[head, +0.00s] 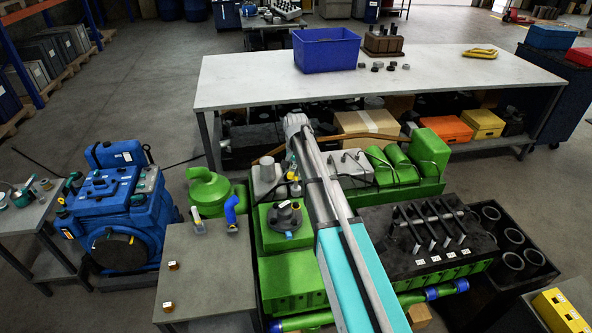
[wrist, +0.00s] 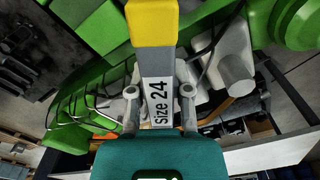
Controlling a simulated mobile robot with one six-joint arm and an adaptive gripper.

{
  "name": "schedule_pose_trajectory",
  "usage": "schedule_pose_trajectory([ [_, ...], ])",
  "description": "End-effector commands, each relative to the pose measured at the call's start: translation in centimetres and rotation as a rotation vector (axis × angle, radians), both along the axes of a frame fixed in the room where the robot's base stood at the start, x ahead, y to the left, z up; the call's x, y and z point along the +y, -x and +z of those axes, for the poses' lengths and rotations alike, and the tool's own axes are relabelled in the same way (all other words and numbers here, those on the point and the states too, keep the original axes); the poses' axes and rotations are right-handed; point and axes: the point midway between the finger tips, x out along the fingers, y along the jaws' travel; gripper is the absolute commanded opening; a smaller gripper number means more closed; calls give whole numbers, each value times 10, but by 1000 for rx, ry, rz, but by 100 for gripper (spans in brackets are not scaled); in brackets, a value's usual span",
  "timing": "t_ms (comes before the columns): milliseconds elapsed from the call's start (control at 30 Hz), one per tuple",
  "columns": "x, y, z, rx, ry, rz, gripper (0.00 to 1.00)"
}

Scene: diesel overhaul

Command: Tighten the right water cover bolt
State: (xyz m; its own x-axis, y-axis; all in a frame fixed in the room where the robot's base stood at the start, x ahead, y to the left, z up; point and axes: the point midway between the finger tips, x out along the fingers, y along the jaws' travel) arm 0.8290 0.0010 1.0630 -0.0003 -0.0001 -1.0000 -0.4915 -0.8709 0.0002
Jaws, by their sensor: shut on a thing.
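My gripper (wrist: 159,103) is shut on a tool (wrist: 158,65) with a grey shaft, a yellow end and a white label reading "Size 24". One finger presses each side of the label, and the yellow end points away toward the green engine. The tool's far tip is cut off at the top of the wrist view. The green engine (head: 290,275) stands below my arm in the head view, and my gripper is mostly hidden there beside the arm's far end. I cannot make out the right water cover bolt in either view.
A long white workbench (head: 240,84) with a blue bin (head: 326,50) stands behind the engine. A blue engine unit (head: 115,205) is at left, and a grey table (head: 205,262) stands beside the green engine. A black tray with cylinder rings (head: 508,237) is at right.

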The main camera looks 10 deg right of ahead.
Motion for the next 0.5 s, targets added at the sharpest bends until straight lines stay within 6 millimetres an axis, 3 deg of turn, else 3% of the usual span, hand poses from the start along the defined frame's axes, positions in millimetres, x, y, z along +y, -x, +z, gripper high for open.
schedule_pose_trajectory([
  [500, 0, 0, -7, 0, 0, 400, 0],
])
